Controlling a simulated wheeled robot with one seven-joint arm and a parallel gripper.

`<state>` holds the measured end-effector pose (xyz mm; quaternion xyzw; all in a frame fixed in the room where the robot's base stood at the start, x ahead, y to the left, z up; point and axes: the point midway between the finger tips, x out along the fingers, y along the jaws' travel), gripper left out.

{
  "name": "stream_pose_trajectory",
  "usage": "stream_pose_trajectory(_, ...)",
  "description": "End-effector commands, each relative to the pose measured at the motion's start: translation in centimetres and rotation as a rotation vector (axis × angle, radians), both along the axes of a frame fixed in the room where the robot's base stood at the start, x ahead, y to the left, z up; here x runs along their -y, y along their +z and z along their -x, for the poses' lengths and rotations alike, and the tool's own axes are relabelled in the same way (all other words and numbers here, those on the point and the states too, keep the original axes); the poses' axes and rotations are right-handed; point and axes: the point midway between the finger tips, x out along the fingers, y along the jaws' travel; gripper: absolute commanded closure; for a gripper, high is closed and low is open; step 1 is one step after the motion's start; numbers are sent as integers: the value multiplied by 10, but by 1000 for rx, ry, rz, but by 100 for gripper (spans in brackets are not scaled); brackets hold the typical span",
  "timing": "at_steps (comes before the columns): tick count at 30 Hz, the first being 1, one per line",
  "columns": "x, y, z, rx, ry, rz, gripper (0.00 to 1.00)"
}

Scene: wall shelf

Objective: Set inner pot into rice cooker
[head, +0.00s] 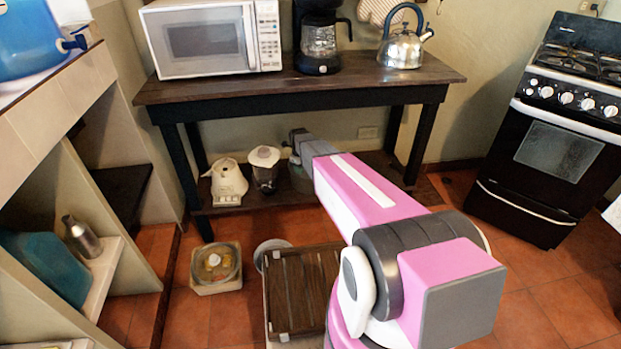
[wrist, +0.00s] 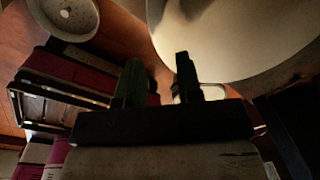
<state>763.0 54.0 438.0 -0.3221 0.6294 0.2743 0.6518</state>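In the head view my gripper (head: 304,143) reaches under the dark table, over its low shelf. In the wrist view the fingers (wrist: 160,78) stand apart with nothing clearly seen between them. A large pale rounded vessel (wrist: 225,35), perhaps the inner pot, fills the upper right beyond the fingertips. A small pale loop (wrist: 213,92) shows beside the right finger. In the head view a greyish round vessel (head: 300,180) on the low shelf is partly hidden by my arm. I cannot identify the rice cooker with certainty. Contact between fingers and vessel cannot be told.
A white appliance base (head: 228,183) and a lidded jar (head: 265,168) stand on the low shelf. The tabletop (head: 300,85) above bears a microwave, coffee maker and kettle. A slatted wooden piece (head: 300,290) and a box (head: 217,270) occupy the floor. Floor before the stove is clear.

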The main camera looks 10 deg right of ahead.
Motion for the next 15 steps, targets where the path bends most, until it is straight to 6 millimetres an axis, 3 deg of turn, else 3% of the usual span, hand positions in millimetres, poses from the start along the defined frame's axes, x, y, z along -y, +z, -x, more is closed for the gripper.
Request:
stream_pose_trajectory(6, 1, -34, -3, -2, 2, 0, 67)
stream_pose_trajectory(15, 1, -55, -7, -2, 3, 0, 67)
